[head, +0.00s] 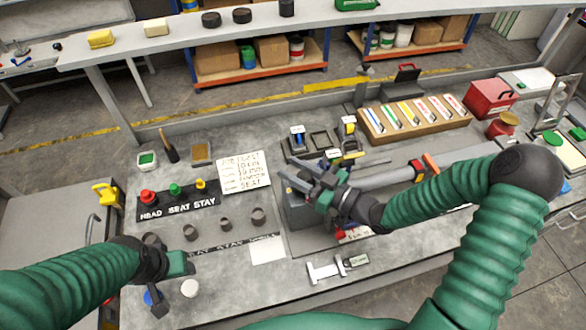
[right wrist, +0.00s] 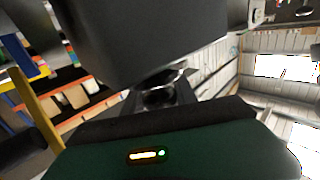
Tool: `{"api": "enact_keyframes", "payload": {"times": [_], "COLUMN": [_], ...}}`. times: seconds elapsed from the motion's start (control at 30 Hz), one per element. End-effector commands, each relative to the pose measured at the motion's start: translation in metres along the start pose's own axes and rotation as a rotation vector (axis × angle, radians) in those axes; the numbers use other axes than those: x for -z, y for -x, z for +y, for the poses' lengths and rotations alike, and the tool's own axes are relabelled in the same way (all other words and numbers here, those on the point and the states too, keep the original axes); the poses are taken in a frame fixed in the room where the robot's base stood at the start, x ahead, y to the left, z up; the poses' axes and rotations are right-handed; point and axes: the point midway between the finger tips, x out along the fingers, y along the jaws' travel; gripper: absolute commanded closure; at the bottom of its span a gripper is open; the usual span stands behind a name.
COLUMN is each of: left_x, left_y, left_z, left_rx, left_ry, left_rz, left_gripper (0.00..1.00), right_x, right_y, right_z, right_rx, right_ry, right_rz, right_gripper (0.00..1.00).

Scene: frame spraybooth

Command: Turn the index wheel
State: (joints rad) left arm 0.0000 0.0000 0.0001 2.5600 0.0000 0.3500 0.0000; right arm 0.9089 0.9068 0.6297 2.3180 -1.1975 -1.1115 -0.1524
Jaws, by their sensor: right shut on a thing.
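My right gripper (head: 303,182) is at the grey block-like fixture (head: 298,212) in the middle of the bench. It is shut on a part there, which I take to be the index wheel; my gripper hides most of it in the head view. In the right wrist view a large dark rounded body (right wrist: 140,40) fills the top centre, close in front of the gripper (right wrist: 160,92). I cannot tell the wheel's angle. My left gripper (head: 158,292) hangs low over the front left of the bench, apart from the fixture; its jaws are too unclear to read.
A grey bar (head: 385,178) runs right from the fixture, under my right arm. A caliper (head: 337,267) lies in front. Behind are a wooden rack (head: 415,118) and small holders (head: 320,143). Left are a labelled strip with coloured knobs (head: 178,203), several grey cups (head: 225,224) and a note card (head: 243,171).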

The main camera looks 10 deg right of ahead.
Motion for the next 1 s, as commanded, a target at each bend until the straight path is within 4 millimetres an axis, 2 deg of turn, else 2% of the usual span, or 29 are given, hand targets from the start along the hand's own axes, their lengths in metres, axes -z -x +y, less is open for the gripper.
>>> {"api": "enact_keyframes", "payload": {"times": [0.83,0.87,1.0], "left_x": [0.0000,0.0000,0.0000], "left_y": [0.0001,0.0001,0.0001], "left_z": [0.0000,0.0000,0.0000], "left_rx": [0.000,0.000,0.000], "left_ry": [0.000,0.000,0.000], "left_rz": [0.000,0.000,0.000], "left_gripper": [0.47,0.47,0.47], "right_x": [-0.0004,-0.0004,-0.0003], "right_y": [0.0006,0.0006,0.0004], "right_z": [0.0013,0.0013,0.0010], "right_rx": [-0.003,-0.003,-0.002], "right_ry": [-0.001,0.000,0.000], "right_rz": [-0.002,-0.002,-0.001], "right_gripper": [1.00,0.62,0.46]}}
